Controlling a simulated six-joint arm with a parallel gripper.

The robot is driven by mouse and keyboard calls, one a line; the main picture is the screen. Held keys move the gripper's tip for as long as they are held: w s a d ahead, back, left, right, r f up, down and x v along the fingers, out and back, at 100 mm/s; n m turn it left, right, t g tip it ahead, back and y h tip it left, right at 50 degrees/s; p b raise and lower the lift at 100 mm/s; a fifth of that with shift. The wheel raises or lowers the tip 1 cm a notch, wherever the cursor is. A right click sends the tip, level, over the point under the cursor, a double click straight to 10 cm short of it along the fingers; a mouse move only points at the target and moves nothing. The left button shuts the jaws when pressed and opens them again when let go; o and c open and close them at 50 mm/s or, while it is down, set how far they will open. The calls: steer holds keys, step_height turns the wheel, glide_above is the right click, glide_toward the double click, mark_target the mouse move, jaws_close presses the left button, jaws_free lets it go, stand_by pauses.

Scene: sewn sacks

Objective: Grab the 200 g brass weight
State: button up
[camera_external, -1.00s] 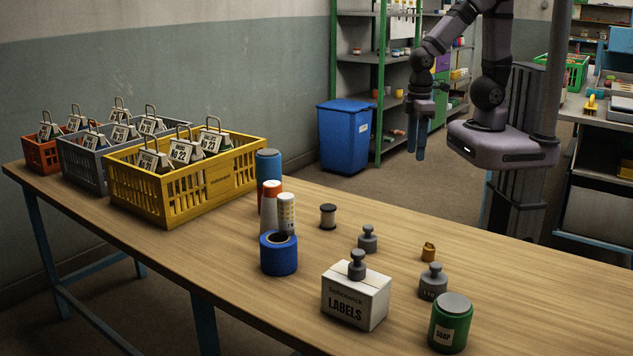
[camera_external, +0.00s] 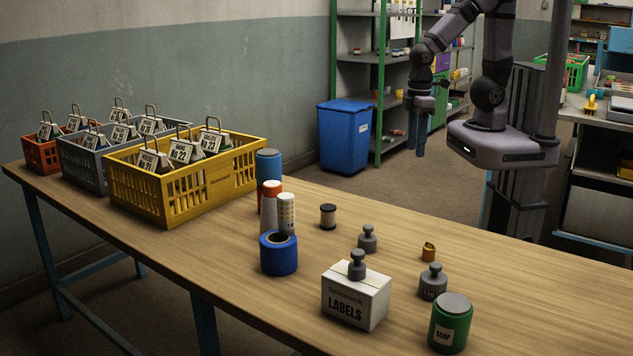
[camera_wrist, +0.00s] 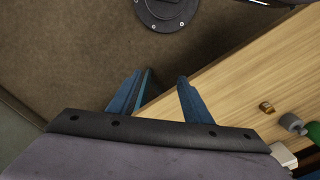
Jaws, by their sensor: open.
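A small brass weight (camera_external: 429,251) stands on the wooden table, behind a grey weight; it also shows at the right of the wrist view (camera_wrist: 267,107). Its marking is too small to read. Grey weights stand nearby: one (camera_external: 367,240) to the left, one (camera_external: 432,283) in front, and one (camera_external: 357,266) on top of the white LABELS box (camera_external: 345,304). My gripper (camera_external: 421,152) hangs beyond the table's far edge, well away from the brass weight. In the wrist view its blue fingers (camera_wrist: 165,78) are apart with nothing between them.
A green soap tin (camera_external: 451,327) stands in front of the weights. A blue tape roll (camera_external: 278,258), bottles and a thread spool (camera_external: 328,216) stand left of them. The table's right part is clear.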

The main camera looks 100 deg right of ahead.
step_height(320, 180, up, 4)
steer(key=n+t+h+b, duration=0.3)
steer(key=n+t, duration=1)
steer(key=n, duration=2)
glide_above(432, 247)
steer(key=s+a, duration=0.1)
steer(key=s, duration=0.5)
steer(key=h, duration=0.1)
step_height(432, 247, down, 13)
steer(key=shift+a+f+p, duration=0.15)
steer(key=shift+f+p, duration=0.05)
steer(key=shift+p, duration=0.15)
steer(key=shift+f, duration=0.55)
steer(key=shift+p+x, duration=0.8)
steer(key=shift+x, duration=0.85)
steer(key=shift+f+p+x, duration=0.2)
steer(key=shift+p+x, duration=0.55)
steer(key=shift+x, duration=1.3)
steer(key=shift+s, duration=0.1)
jaws_close()
